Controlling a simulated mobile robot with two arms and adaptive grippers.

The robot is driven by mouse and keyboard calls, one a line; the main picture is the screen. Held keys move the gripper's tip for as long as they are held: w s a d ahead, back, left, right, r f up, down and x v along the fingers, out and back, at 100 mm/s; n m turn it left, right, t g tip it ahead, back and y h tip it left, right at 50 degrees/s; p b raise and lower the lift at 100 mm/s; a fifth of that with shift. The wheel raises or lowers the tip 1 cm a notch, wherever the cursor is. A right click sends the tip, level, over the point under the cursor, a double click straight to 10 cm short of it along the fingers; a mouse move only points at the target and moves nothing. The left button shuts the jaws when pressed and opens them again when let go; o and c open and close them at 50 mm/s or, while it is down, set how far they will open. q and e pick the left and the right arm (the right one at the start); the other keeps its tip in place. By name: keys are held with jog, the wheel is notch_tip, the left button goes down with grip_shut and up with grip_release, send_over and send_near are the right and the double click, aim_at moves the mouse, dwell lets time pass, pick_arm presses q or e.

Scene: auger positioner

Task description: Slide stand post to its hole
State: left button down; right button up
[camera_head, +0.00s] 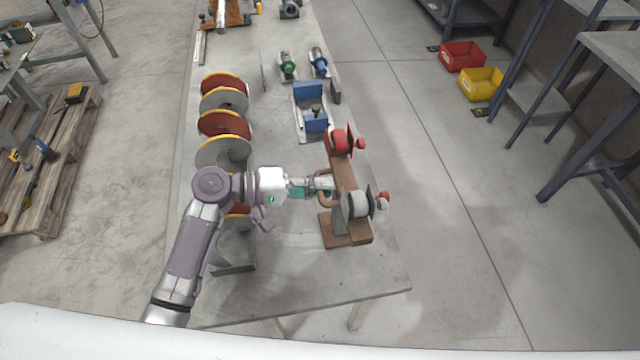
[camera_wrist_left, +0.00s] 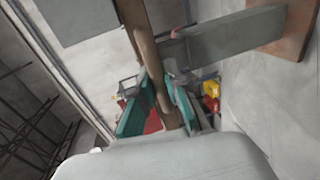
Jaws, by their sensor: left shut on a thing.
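The stand on the table has a brown base plate (camera_head: 335,238), a grey upright plate and a long brown beam (camera_head: 342,174). The beam carries a red roller (camera_head: 341,141) at its far end and a grey roller (camera_head: 356,205) at its near end. A curved brown handle (camera_head: 321,188) sits on its left side. My left gripper (camera_head: 318,187) reaches from the left and is shut on this handle. In the left wrist view the teal fingers (camera_wrist_left: 160,108) close around a brown bar (camera_wrist_left: 147,50). The post's hole cannot be made out. My right gripper is not in view.
Several red and grey discs (camera_head: 224,124) stand in a row on the table's left. A blue clamp fixture (camera_head: 308,90) and green and blue motors (camera_head: 288,66) lie farther back. The table front (camera_head: 330,280) is clear. Red (camera_head: 462,56) and yellow bins (camera_head: 481,84) are on the floor.

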pick_arm(q)
notch_tip(320, 180, up, 4)
jog(key=shift+w+r+p, duration=0.15)
jog(key=shift+r+p, duration=0.05)
jog(key=shift+p, duration=0.5)
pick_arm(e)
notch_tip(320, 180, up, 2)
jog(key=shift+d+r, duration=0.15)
pick_arm(q)
jog(key=c, duration=1.2)
grip_release()
jog(key=shift+f, duration=0.2)
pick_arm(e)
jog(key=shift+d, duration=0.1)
pick_arm(q)
jog(key=shift+a, duration=0.3)
jog(key=v, duration=1.1)
jog(key=shift+s+a, duration=0.25)
jog(key=shift+a, duration=0.05)
